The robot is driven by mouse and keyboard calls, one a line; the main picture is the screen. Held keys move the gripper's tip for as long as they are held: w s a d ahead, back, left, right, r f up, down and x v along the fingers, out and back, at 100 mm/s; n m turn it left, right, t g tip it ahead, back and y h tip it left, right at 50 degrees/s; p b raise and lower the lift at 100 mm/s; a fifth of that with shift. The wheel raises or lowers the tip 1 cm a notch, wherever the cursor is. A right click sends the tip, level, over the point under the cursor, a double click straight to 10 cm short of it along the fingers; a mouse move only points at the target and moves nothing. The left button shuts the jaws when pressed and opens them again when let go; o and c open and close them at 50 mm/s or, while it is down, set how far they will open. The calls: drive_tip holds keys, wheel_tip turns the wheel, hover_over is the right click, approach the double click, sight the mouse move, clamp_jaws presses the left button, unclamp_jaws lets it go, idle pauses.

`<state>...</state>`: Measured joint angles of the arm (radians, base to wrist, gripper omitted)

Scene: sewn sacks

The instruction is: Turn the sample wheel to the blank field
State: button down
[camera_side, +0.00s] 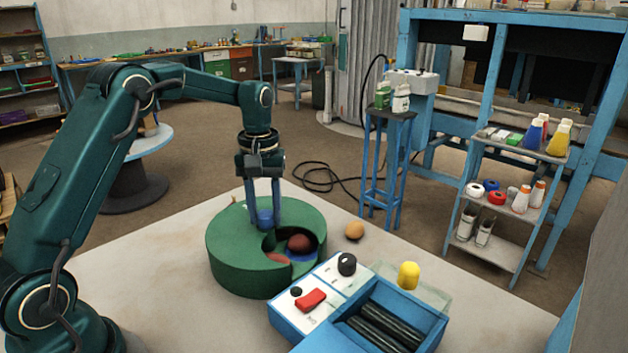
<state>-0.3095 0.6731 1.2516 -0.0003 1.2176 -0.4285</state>
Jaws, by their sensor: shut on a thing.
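The sample wheel is a green round drum (235,258) on the pale table. A dark opening in its top at the right shows a brownish-red rounded lump (299,243), with red and blue patches beneath it. I cannot make out a blank field in the opening. My gripper (264,217) points straight down over the wheel's top. Its fingers are shut on a blue knob (265,218) near the middle of the top. The fingers partly hide the knob and the left edge of the opening.
A blue-and-white box (293,318) with a red switch, black knobs and dark rollers stands at the front right. A tan ball (354,231) lies right of the wheel, and a yellow piece (409,275) stands behind the box. The table's (165,290) left front is clear.

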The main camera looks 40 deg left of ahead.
drive_tip(key=shift+r+n, duration=0.1)
drive_tip(key=shift+n, duration=10.3)
drive_tip(key=shift+c, duration=2.2)
unclamp_jaws()
